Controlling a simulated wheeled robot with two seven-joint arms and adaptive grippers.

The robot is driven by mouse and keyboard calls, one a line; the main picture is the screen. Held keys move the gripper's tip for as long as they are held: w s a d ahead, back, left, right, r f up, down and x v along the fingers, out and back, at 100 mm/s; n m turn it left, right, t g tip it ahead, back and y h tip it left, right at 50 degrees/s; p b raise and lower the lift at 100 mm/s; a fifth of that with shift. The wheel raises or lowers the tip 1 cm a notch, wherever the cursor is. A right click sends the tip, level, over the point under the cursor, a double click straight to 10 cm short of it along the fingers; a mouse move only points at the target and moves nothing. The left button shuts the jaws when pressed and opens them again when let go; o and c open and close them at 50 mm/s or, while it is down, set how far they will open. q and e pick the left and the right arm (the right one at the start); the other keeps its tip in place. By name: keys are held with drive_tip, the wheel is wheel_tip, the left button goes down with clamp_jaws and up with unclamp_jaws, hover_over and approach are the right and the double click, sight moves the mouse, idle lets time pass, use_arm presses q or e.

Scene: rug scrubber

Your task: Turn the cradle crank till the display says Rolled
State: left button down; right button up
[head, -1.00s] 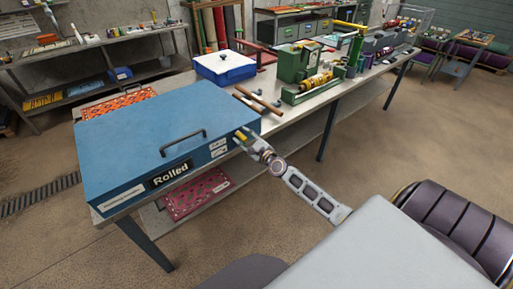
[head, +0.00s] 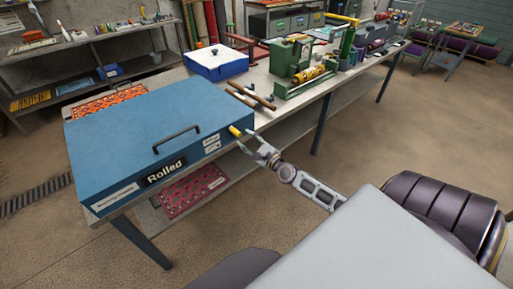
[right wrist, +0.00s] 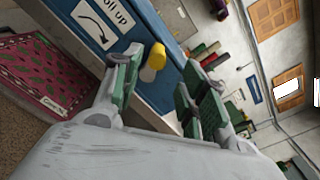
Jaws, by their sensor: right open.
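The blue cradle box (head: 150,120) sits on the near end of the bench. The display (head: 164,171) on its front side reads "Rolled". The crank's yellow grip (head: 235,131) sticks out from the box's right end; it also shows in the right wrist view (right wrist: 156,58). My right gripper (head: 250,144) is open just off that end, with its fingers pointing at the box. In the right wrist view the grip lies ahead of the open, empty fingers (right wrist: 160,82), and I see no finger closed on it. My left gripper is not in view.
A "roll up" label with a curved arrow (right wrist: 96,20) is beside the crank. A white-and-blue box (head: 220,62), brown rods (head: 250,96) and a green machine (head: 300,70) stand farther along the bench. A patterned red mat (head: 193,192) lies on the shelf below.

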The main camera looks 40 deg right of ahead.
drive_tip(key=shift+s+d, duration=0.2)
drive_tip(key=shift+s, duration=2.15)
